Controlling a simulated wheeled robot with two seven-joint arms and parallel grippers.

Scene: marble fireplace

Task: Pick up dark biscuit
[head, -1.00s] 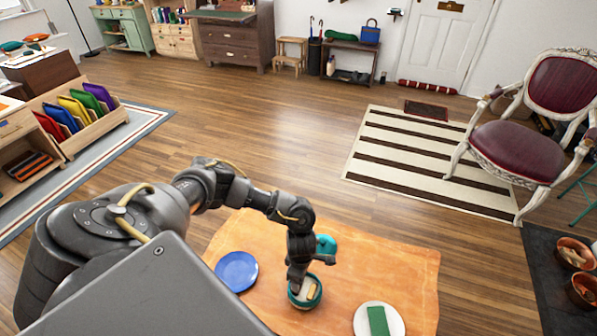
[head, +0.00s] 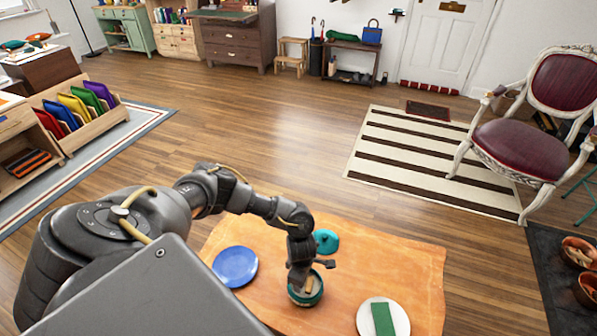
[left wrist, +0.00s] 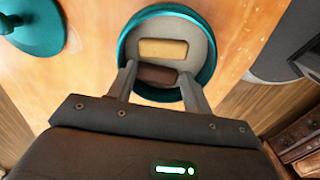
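The dark biscuit (left wrist: 157,74) lies in a round teal-rimmed tin (left wrist: 205,28), beside a light tan biscuit (left wrist: 163,49). My left gripper (left wrist: 158,72) points down into the tin, with one finger on each side of the dark biscuit. The fingers are apart, and I see no clear grip on it. In the head view my left gripper (head: 298,284) covers part of the tin (head: 313,299), and the dark biscuit is not clearly visible there. My right gripper is not in view.
A blue plate (head: 235,267) is to the left. A white plate (head: 400,322) with a green napkin (head: 382,319) is to the right.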

